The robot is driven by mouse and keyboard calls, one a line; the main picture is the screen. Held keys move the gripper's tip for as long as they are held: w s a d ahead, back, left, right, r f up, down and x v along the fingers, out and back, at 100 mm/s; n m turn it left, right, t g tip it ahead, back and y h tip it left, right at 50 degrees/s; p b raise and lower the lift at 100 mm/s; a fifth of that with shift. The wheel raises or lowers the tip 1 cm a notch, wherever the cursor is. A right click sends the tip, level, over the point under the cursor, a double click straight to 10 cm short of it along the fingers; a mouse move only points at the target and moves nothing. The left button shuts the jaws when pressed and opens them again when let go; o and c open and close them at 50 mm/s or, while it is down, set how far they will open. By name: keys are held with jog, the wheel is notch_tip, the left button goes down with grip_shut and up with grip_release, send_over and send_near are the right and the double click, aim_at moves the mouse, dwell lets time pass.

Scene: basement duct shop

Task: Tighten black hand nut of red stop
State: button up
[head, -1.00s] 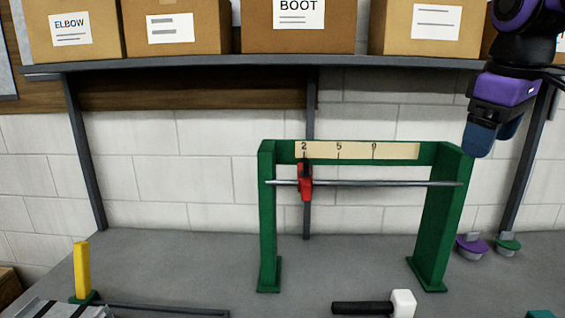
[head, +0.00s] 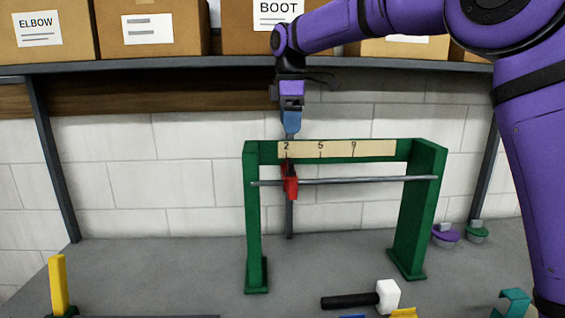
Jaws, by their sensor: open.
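The red stop (head: 291,186) sits on the horizontal metal rod (head: 365,180) of the green frame (head: 257,220), below the 2 mark on the pale scale strip (head: 335,149). A small dark part, apparently the black hand nut (head: 288,165), shows at the top of the stop, partly against the green crossbar. My gripper (head: 291,126) is just above the crossbar, nearly in line with the stop, fingers pointing down. It is open and empty. Its fingers overlap in this view, so the gap between them is hidden.
A shelf (head: 190,67) with labelled cardboard boxes (head: 275,25) runs above the frame. A white-headed mallet (head: 388,296) lies in front. A yellow upright (head: 58,285) stands at left. Purple (head: 446,236) and green (head: 477,232) round pieces lie right of the frame.

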aim_at(290, 161)
notch_tip(290, 161, down, 10)
jog(key=shift+d+f, duration=0.1)
jog(key=shift+f, duration=0.05)
dwell(0.3)
jog(key=shift+c, duration=0.2)
jog(key=c, duration=0.9)
